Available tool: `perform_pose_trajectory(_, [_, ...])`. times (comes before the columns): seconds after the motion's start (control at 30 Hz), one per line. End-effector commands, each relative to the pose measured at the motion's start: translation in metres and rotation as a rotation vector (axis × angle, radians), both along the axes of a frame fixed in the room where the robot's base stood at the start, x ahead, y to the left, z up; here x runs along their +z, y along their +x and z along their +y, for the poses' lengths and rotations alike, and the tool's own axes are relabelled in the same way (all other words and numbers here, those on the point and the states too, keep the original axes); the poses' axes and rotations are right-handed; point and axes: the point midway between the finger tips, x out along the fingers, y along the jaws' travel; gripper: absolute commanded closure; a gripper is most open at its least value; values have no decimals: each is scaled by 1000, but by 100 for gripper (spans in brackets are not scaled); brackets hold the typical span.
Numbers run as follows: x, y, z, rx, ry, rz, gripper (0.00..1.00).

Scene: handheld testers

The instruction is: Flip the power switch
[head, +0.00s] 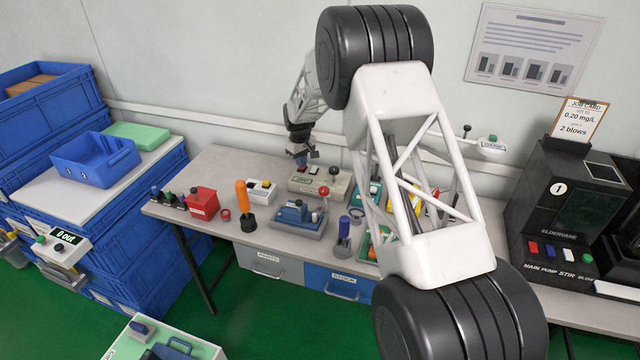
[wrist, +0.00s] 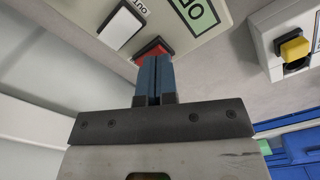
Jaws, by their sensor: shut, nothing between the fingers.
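A beige tester box (head: 335,185) stands on the bench with a green display and a red-knobbed lever. In the wrist view its panel (wrist: 185,22) shows a red rocker switch (wrist: 152,48) in a dark frame, beside a white rocker (wrist: 121,25) marked "OUT". My gripper (wrist: 154,65) has its blue fingers shut and empty, with the tips at the red switch and covering its lower part. I cannot tell whether they touch it. In the head view my gripper (head: 303,159) is small, just above the back left part of the box.
A white box with a yellow button (head: 262,188) stands close on the left; it also shows in the wrist view (wrist: 293,48). A blue device (head: 298,214) and an orange-handled tool (head: 243,194) stand in front. The wall is close behind.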

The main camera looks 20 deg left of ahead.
Motion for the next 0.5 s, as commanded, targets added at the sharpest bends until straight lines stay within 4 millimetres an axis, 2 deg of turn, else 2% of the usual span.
perform_pose_trajectory(0.5, [-6, 0, 0, 0, 0, 0, 100])
